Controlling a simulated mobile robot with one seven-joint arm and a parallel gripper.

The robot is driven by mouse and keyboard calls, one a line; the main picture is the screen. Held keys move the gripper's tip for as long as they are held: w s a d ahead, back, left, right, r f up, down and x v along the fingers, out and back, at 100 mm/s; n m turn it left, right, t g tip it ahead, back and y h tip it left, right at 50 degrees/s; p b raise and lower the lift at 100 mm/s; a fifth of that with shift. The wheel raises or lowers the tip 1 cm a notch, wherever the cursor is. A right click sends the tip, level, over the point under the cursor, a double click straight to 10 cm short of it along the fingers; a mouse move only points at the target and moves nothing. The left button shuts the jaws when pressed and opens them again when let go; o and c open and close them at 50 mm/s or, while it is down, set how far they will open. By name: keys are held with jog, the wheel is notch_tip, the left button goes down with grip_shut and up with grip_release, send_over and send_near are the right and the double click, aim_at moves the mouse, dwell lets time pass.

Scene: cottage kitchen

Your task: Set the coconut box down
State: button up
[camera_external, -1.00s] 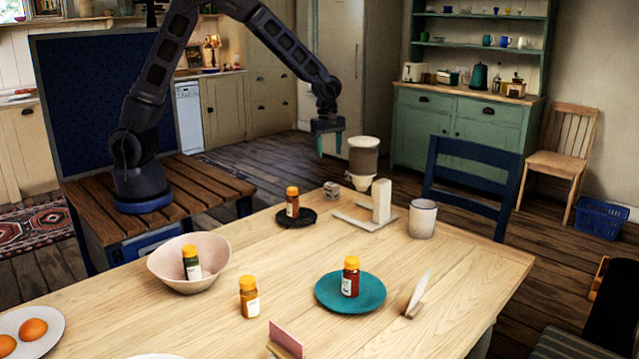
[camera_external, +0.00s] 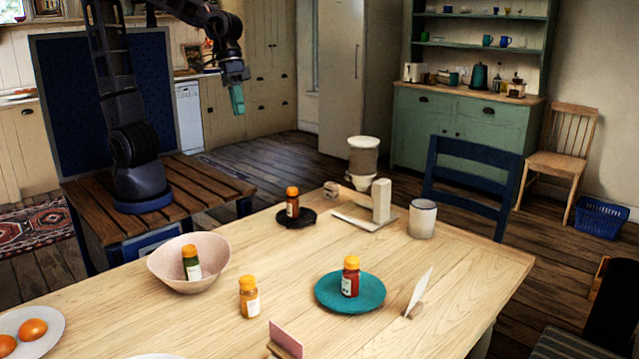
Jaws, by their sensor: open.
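I cannot identify the coconut box for sure, as no label is legible at this size. A plain pale upright block (camera_external: 381,201) stands on a flat pale board (camera_external: 358,222) at the far side of the table. My gripper (camera_external: 237,99), with teal fingers, hangs high at the upper left, well away from the table's objects. It is open and nothing shows between its fingers.
On the wooden table (camera_external: 330,258) stand orange-capped jars in a pink bowl (camera_external: 160,268), on a teal plate (camera_external: 369,301), on a black disc (camera_external: 310,217) and on bare wood.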

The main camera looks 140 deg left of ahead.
jog(key=s+d+r+m+t, duration=0.1)
jog(key=s+d+r+m, duration=0.1)
jog(key=s+d+m, duration=1.1)
jog(key=shift+s+d+r+t, duration=0.15)
jog(key=shift+s+d+t, duration=0.15)
jog(key=shift+s+d, duration=0.95)
jog(key=shift+w+d, duration=0.35)
jog(key=shift+w, duration=0.05)
